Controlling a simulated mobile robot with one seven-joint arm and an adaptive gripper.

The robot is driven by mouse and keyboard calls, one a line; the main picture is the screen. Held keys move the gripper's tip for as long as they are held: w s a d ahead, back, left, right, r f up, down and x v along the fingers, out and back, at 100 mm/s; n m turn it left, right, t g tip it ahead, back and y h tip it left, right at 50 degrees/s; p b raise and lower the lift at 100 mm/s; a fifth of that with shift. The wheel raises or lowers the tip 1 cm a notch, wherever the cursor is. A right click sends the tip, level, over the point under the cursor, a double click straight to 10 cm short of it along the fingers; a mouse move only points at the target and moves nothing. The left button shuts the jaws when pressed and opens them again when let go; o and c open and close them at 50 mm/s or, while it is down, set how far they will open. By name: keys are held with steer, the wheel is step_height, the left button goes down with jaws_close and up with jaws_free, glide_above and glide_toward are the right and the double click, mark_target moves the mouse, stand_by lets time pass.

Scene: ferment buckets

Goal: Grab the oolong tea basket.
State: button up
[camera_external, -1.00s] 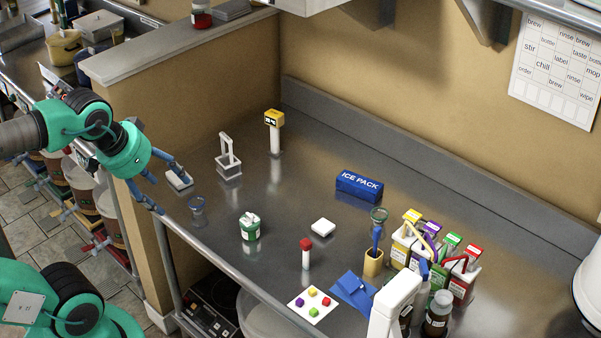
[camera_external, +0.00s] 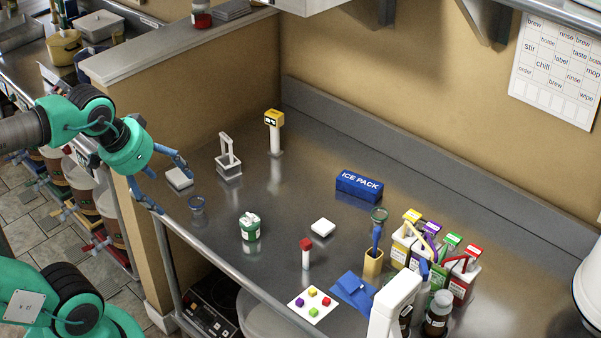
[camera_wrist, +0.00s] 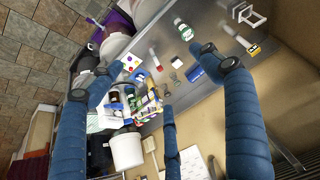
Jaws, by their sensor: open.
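A group of tea baskets stands at the right of the steel counter, with yellow (camera_external: 400,252), purple (camera_external: 431,229), green (camera_external: 451,241) and red (camera_external: 460,287) tops. Their labels are too small to read, so I cannot tell which is oolong. A white basket with a tall handle (camera_external: 229,168) stands apart at the counter's left. My gripper (camera_external: 176,194) is open and empty over the counter's left end, far from the coloured group. In the wrist view, its spread blue fingers (camera_wrist: 155,62) frame the counter, with the coloured baskets (camera_wrist: 147,103) between them.
A blue ice pack (camera_external: 359,185), a green-and-white tub (camera_external: 249,227), a red-topped stick (camera_external: 306,254) and a tan cup holding a blue tool (camera_external: 373,263) stand mid-counter. A white spray bottle (camera_external: 394,305) and brown bottles (camera_external: 436,317) stand in front of the coloured baskets.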

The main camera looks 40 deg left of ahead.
steer(key=w+a+r+g, duration=0.1)
steer(key=w+a+r, duration=0.15)
steer(key=w, duration=0.45)
steer(key=w+a+r+g, duration=0.1)
steer(key=w+a, duration=0.2)
steer(key=w, duration=0.5)
steer(key=m+g+p, duration=0.1)
steer(key=m+g, duration=0.1)
steer(key=g, duration=0.2)
glide_above(226, 137)
steer(key=f, duration=2.5)
steer(key=shift+d+f, duration=0.2)
steer(key=shift+d, duration=0.05)
steer(key=shift+a+f, duration=0.35)
steer(key=shift+f, duration=0.1)
steer(key=shift+f, duration=0.1)
steer(key=shift+f+b, duration=0.55)
steer(key=shift+f, duration=3.65)
steer(key=shift+f, duration=0.1)
